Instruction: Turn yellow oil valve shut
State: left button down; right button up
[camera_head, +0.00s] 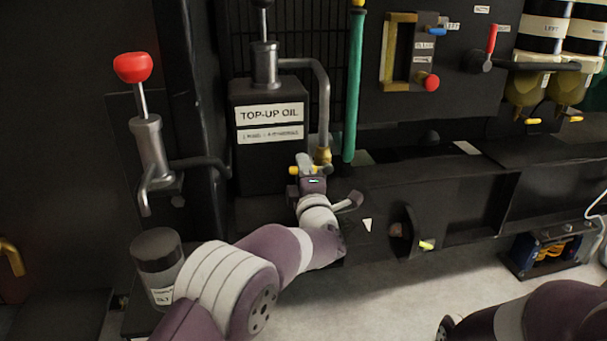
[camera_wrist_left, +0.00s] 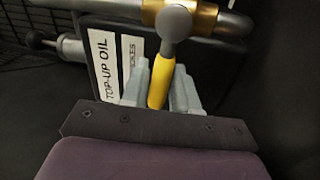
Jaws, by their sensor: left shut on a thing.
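The yellow oil valve has a yellow lever (camera_wrist_left: 159,82) and a brass body (camera_head: 323,155) at the lower end of the grey pipe beside the TOP-UP OIL tank (camera_head: 268,165). In the head view a bit of the yellow lever (camera_head: 294,170) shows beside my left gripper (camera_head: 306,164). In the left wrist view my left gripper (camera_wrist_left: 160,90) has its two grey fingers shut around the yellow lever. The lever's round grey pivot end (camera_wrist_left: 174,22) lies against the brass body. My right gripper is not in view; only part of my right arm shows at the bottom right.
A red-knobbed hand pump (camera_head: 133,68) stands at the left. A green vertical pipe (camera_head: 354,90) rises just right of the valve. A dark jar (camera_head: 156,255) stands at the lower left. A panel with a red lever (camera_head: 492,38) is at the upper right.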

pick_arm(q)
jog(key=shift+f+n, duration=0.3)
jog(key=shift+n, duration=0.2)
jog(key=c, duration=1)
grip_release()
jog(key=shift+s+r, duration=0.1)
jog(key=p+v, duration=0.5)
jog(key=v, duration=0.7)
jog(key=shift+d, duration=0.15)
jog(key=shift+s, duration=0.25)
